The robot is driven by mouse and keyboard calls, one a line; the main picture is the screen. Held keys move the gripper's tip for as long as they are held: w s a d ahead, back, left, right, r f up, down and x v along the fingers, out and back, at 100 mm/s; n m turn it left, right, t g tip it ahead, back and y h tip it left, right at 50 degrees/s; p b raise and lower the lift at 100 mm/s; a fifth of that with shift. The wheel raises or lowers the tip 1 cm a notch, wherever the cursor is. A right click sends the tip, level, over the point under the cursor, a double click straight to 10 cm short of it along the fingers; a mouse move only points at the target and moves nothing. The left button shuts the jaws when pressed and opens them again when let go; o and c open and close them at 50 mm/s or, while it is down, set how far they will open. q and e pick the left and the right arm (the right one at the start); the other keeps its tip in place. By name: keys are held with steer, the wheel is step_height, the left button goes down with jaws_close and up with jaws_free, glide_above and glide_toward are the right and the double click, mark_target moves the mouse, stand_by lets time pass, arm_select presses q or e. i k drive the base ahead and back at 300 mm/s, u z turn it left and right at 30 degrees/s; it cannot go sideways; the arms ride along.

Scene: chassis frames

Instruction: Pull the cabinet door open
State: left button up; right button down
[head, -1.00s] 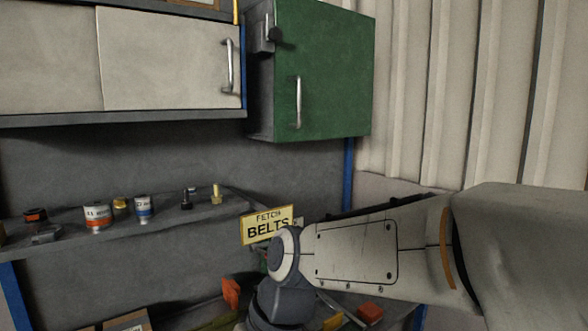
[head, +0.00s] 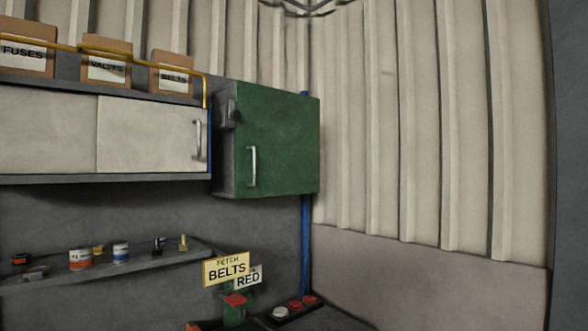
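A green cabinet door (head: 277,145) is on the wall cabinet at the centre, with an upright silver handle (head: 252,166) near its left edge. The door looks shut. A dark latch-like fitting (head: 232,112) sits at its upper left edge. To the left, a long wall cabinet has pale doors (head: 150,134) with another silver handle (head: 199,139) at the right end. Neither gripper is in view, and nothing is seen touching the handles.
Labelled boxes (head: 105,64) stand on top behind a yellow rail (head: 130,61). Cans (head: 80,260) and small parts are on a shelf (head: 130,268) below. A corrugated wall (head: 420,130) is right.

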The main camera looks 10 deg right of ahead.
mark_target(277, 134)
steer(key=z, duration=0.25)
steer(key=i, duration=1.05)
steer(key=u, duration=0.5)
